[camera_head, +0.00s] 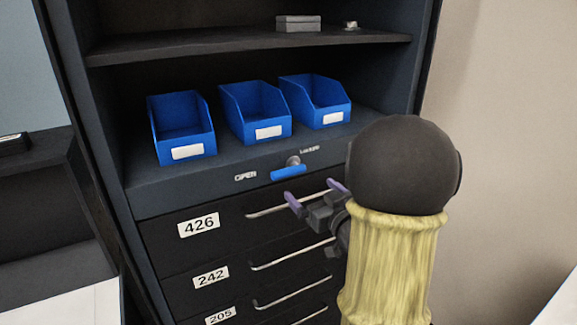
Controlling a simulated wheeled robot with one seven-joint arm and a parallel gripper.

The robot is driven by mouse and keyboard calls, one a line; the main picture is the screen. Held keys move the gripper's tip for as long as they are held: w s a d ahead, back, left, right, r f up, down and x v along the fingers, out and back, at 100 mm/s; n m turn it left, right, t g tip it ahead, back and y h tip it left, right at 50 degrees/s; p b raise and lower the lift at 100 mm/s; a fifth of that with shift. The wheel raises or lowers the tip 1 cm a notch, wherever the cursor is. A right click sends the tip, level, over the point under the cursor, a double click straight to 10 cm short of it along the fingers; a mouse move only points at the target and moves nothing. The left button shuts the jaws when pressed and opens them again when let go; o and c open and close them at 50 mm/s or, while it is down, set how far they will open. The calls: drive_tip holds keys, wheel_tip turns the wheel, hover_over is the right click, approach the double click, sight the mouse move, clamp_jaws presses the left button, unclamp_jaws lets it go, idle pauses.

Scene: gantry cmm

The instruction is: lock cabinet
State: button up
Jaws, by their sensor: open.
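The dark cabinet (160,203) stands in front of me, with drawers below and open shelves above. A blue lock handle (289,173) lies nearly level on the strip above the top drawer, below a round silver pivot (293,160). The label OPEN (245,177) is left of the handle, and a small label, seemingly LOCKED (310,149), is at its upper right. My gripper (314,196) is open, its purple-tipped fingers just below and right of the handle, in front of the top drawer's pull. No contact with the handle can be made out. My arm hides the cabinet's lower right.
Three blue bins (256,112) stand on the shelf above the handle. Silver drawer pulls (292,254) stick out below, beside labels 426, 242 and 205. A grey box (298,23) sits on the upper shelf. A beige wall (505,150) is at right.

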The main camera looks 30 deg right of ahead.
sight(290, 169)
drive_tip(key=w+p, duration=0.1)
drive_tip(key=w, duration=0.3)
drive_tip(key=w+p, duration=0.2)
drive_tip(key=w, duration=0.2)
drive_tip(key=w+p, duration=0.1)
drive_tip(key=w, duration=0.4)
drive_tip(key=shift+w+a, duration=0.1)
drive_tip(key=shift+a, duration=0.15)
drive_tip(key=c, duration=1)
drive_tip(key=shift+c, duration=0.2)
